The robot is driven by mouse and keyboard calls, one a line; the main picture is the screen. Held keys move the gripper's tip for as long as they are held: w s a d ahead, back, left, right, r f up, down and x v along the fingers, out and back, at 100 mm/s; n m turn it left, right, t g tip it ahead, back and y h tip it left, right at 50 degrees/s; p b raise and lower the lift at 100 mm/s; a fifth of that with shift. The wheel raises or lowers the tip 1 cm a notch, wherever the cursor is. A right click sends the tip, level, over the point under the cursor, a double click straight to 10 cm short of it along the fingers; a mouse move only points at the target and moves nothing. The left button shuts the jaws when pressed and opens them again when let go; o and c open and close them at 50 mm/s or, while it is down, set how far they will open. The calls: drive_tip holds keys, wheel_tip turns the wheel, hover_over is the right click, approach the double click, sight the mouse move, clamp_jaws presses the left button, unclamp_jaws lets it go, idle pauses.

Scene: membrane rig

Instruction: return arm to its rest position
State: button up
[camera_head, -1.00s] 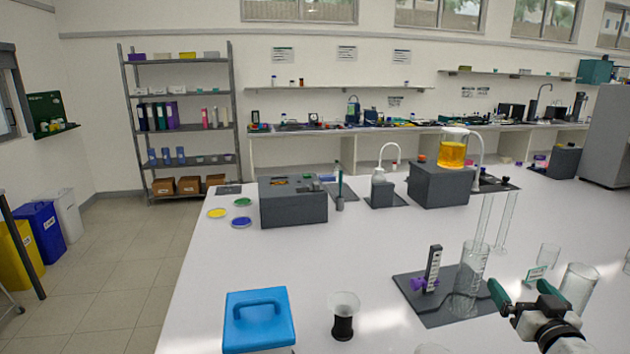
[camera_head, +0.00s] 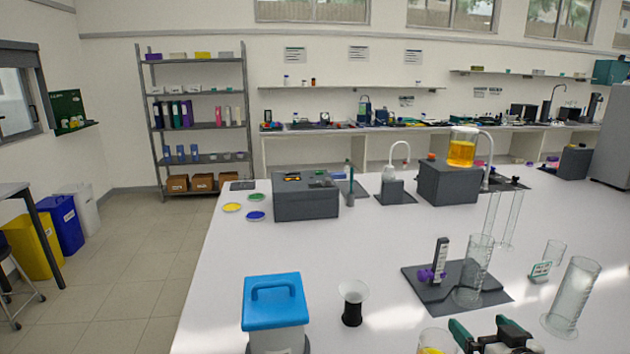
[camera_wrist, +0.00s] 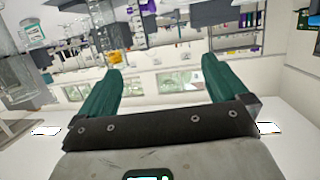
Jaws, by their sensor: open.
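My gripper (camera_head: 490,334) is at the bottom edge of the head view, low over the near side of the white bench (camera_head: 330,255). Its two green fingers are apart, with nothing between them. In the wrist view, my gripper (camera_wrist: 163,85) also shows its fingers spread wide and empty. That view looks out across the room and appears upside down. The rest of my arm is out of the head view.
A beaker with yellow liquid (camera_head: 432,342) stands just left of my gripper. A tall glass cylinder (camera_head: 572,298) is to its right. A dark mat (camera_head: 420,280) with a purple clamp lies behind. A blue-lidded box (camera_head: 274,312) and a black-based cup (camera_head: 352,305) stand further left.

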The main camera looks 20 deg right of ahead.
drive_tip(key=s+a+f+n+g+y, duration=0.1)
drive_tip(key=a+f+g+y, duration=0.1)
drive_tip(key=a+f, duration=0.35)
drive_tip(key=s+a+f+n+g+y, duration=0.1)
drive_tip(key=s+a+f+g+y, duration=0.15)
drive_tip(key=a, duration=0.65)
drive_tip(key=s+a+f+n+g, duration=0.2)
drive_tip(key=s+a+f+g, duration=0.25)
drive_tip(key=s+a, duration=0.45)
drive_tip(key=s+f+g+b, duration=0.2)
drive_tip(key=s+f+b, duration=0.3)
drive_tip(key=f, duration=0.3)
drive_tip(key=s+d+f+g+b, duration=0.1)
drive_tip(key=s+f+b, duration=0.4)
drive_tip(key=f, duration=0.3)
drive_tip(key=shift+s+d+f+g+y, duration=0.25)
drive_tip(key=shift+d+f+g+y, duration=0.05)
drive_tip(key=shift+f+g+y, duration=0.1)
